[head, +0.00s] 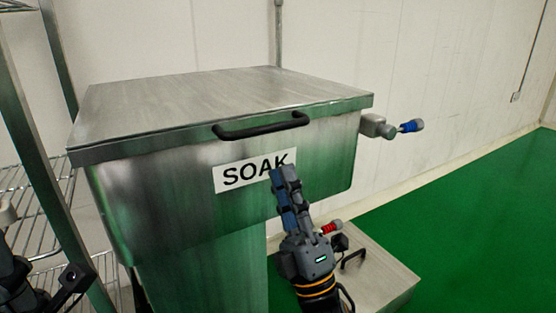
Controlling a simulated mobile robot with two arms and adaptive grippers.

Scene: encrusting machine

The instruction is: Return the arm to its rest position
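My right gripper (281,171) is in front of the steel tank (120,205), with its fingers pointing up and overlapping the lower right part of the SOAK label (232,178). Its two blue-grey fingers lie close side by side, and I see nothing held between them. I cannot tell whether the fingertips touch the tank. Dark parts of my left arm (15,283) show at the lower left edge, but its fingers are not visible.
The tank's lid (215,98) is down, with a black handle (262,125) on its front. A blue-tipped valve (411,126) sticks out at the right. A red knob (329,228) and a low steel box (385,268) are beside my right gripper. A wire rack (45,215) stands left. Green floor (480,225) is clear at right.

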